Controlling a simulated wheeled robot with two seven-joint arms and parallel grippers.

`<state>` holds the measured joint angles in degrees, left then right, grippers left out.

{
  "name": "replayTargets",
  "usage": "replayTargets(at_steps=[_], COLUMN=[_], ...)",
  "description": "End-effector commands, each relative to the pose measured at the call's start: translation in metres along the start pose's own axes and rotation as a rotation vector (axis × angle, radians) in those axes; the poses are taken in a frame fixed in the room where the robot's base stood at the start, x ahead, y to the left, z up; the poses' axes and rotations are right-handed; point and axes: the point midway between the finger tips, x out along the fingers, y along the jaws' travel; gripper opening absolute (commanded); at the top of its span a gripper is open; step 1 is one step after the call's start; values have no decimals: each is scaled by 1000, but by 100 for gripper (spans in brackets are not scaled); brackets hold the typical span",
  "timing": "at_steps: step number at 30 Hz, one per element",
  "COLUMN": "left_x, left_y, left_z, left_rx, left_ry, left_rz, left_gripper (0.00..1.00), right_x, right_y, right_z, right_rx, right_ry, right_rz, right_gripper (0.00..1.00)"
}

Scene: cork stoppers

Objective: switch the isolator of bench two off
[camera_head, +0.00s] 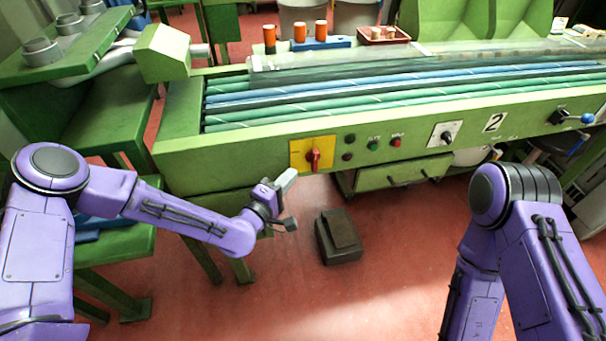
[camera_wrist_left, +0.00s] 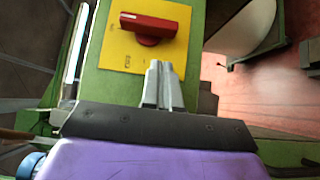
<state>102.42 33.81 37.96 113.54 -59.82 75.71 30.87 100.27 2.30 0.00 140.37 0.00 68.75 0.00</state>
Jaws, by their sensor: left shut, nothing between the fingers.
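The isolator is a red rotary handle (camera_head: 313,160) on a yellow plate (camera_head: 297,148) on the front of the green bench. Its grip stands upright in the head view. In the left wrist view the red handle (camera_wrist_left: 148,25) lies across the picture on the yellow plate (camera_wrist_left: 118,52). My left gripper (camera_head: 289,178) is shut and empty, below and left of the handle, apart from it. Its closed fingers (camera_wrist_left: 162,84) point at the plate's lower edge in the wrist view. My right arm shows at the right, but its gripper is out of view.
Small buttons (camera_head: 396,142), a black rotary knob (camera_head: 447,134) and a blue-knobbed lever (camera_head: 586,118) sit to the right. A dark pedal box (camera_head: 339,236) stands on the red floor.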

Motion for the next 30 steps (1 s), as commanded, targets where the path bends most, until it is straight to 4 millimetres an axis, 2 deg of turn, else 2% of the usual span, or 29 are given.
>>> replayTargets(at_steps=[3, 9, 20, 30], left_x=[14, 26, 26, 28], left_y=[0, 0, -1, -4], left_z=[17, 28, 28, 17], left_rx=[-1, 1, 0, -38], left_ry=[-3, -1, -1, 16], left_rz=[-2, -1, 0, 41], left_gripper=[0, 0, 0, 0], right_x=[-5, -7, -6, 11], right_y=[0, 1, 0, -1], right_z=[-2, -3, -2, 5], right_rx=[0, 0, 0, 0], right_ry=[0, 0, 0, 0], right_rz=[0, 0, 0, 0], right_gripper=[0, 0, 0, 0])
